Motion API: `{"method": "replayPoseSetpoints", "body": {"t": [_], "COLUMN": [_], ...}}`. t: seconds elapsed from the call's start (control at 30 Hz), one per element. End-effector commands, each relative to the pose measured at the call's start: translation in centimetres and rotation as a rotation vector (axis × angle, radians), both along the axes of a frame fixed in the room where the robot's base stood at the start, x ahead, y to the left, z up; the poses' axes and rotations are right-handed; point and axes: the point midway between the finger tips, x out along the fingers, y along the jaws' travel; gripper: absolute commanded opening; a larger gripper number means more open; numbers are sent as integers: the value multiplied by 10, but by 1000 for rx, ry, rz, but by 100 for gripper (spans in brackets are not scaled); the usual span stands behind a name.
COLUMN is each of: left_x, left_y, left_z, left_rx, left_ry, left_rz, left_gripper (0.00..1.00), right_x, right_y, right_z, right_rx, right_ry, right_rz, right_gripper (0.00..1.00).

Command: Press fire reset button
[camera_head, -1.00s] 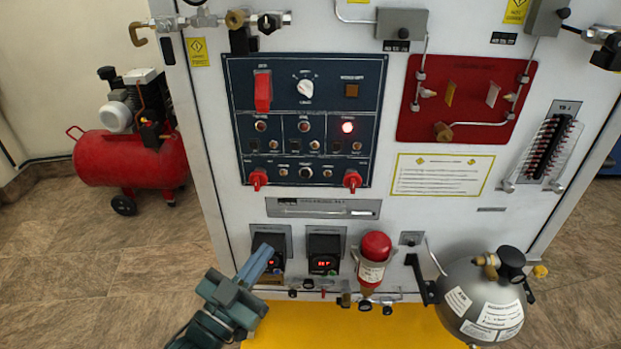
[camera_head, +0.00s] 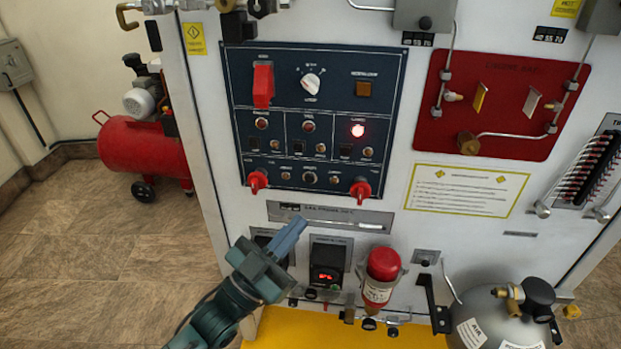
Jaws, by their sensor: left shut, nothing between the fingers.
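The dark blue control panel (camera_head: 335,122) is upright on the front of the white trainer cabinet. The labels are too small to read, so I cannot tell which control is the fire reset. My left gripper (camera_head: 293,231) is shut and empty, pointing up and right, below the panel and in front of the left display module (camera_head: 262,237), partly hiding it. My right gripper is not in view.
Two red knobs (camera_head: 361,190) stick out at the panel's lower corners. A red bottle (camera_head: 381,277) and a grey air cylinder (camera_head: 500,315) stand out at lower right. A red compressor (camera_head: 143,148) stands on the floor at left, where floor is clear.

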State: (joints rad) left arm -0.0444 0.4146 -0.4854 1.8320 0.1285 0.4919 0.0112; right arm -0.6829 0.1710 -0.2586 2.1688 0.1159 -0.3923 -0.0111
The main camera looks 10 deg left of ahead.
Motion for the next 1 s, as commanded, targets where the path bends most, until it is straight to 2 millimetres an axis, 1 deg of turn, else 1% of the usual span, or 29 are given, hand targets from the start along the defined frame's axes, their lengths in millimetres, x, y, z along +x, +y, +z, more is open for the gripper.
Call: {"method": "replayPoseSetpoints", "body": {"t": [0.17, 0.4, 0.6, 0.7, 0.83, 1.0], "left_x": [10, 43, 69, 78, 86, 88], "left_y": [0, 0, 0, 0, 0, 0], "left_z": [-1, -3, -2, -2, -1, 0], "left_rx": [0, 0, 0, 0, 1, -1], "left_ry": [-3, -3, -3, -1, 1, 1], "left_rz": [1, 1, 1, 0, 0, 0], "left_gripper": [0, 0, 0, 0, 0, 0], "right_x": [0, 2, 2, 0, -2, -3], "right_y": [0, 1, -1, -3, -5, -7], "right_z": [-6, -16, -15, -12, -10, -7], "right_rx": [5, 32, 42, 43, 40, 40], "right_ry": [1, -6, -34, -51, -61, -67], "right_rz": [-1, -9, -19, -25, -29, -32], "right_gripper": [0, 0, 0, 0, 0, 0]}}
